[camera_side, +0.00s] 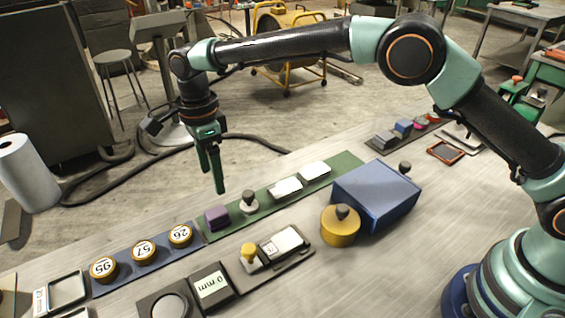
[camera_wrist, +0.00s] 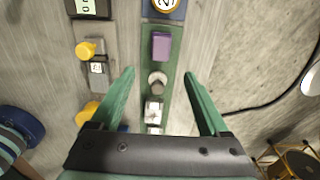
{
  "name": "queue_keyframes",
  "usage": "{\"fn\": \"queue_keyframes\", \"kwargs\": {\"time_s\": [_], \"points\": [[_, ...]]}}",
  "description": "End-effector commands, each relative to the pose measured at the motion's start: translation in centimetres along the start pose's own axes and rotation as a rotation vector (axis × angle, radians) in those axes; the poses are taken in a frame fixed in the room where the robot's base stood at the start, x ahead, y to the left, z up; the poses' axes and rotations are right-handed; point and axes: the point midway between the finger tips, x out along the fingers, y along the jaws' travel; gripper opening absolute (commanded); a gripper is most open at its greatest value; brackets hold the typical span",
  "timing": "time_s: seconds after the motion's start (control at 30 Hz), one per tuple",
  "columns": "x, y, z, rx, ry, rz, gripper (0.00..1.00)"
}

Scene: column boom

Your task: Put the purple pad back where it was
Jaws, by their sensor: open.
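The purple pad (camera_side: 217,218) lies at the left end of a green strip (camera_side: 345,163) on the bench. In the wrist view the purple pad (camera_wrist: 161,46) lies flat on the same strip, beyond my fingertips. My gripper (camera_side: 216,190) hangs above the strip, pointing down, with nothing in it. In the wrist view my gripper (camera_wrist: 158,72) has its two green fingers spread wide, one on each side of the strip. The pad is clear of both fingers.
A grey-knobbed piece (camera_side: 249,202) and white blocks (camera_side: 286,188) share the strip. Numbered discs (camera_side: 143,251) sit on a blue strip to the left. A blue box (camera_side: 375,195) and yellow cylinder (camera_side: 340,226) stand to the right. Bare bench lies between the rows.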

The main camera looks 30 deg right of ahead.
Motion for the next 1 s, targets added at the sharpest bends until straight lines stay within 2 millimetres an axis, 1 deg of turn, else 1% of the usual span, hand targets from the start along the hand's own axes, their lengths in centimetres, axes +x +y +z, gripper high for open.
{"fn": "queue_keyframes", "kwargs": {"time_s": [0.07, 0.17, 0.27, 0.3, 0.37, 0.4, 0.47, 0.5, 0.6, 0.7, 0.87, 1.0], "points": [[-0.7, -0.1, -0.2, -0.009, -0.003, -0.005, 0.79], [-2.2, -0.2, -1.4, -0.056, -0.011, -0.02, 0.79], [-4.8, -0.4, -3.7, -0.151, -0.024, -0.052, 0.79], [-6.0, -0.3, -4.9, -0.201, -0.028, -0.068, 0.79], [-7.7, 0.0, -6.8, -0.28, -0.031, -0.095, 0.79], [-8.7, 0.3, -8.1, -0.334, -0.031, -0.112, 0.79], [-10.1, 0.9, -10.0, -0.416, -0.029, -0.14, 0.79], [-11.0, 1.4, -11.2, -0.468, -0.025, -0.159, 0.79], [-12.9, 2.9, -14.3, -0.602, -0.008, -0.206, 0.79], [-14.3, 4.8, -17.2, -0.736, 0.019, -0.251, 0.79], [-15.6, 8.3, -21.5, -0.947, 0.085, -0.316, 0.79], [-15.6, 11.8, -24.7, -1.13, 0.162, -0.359, 0.79]]}}
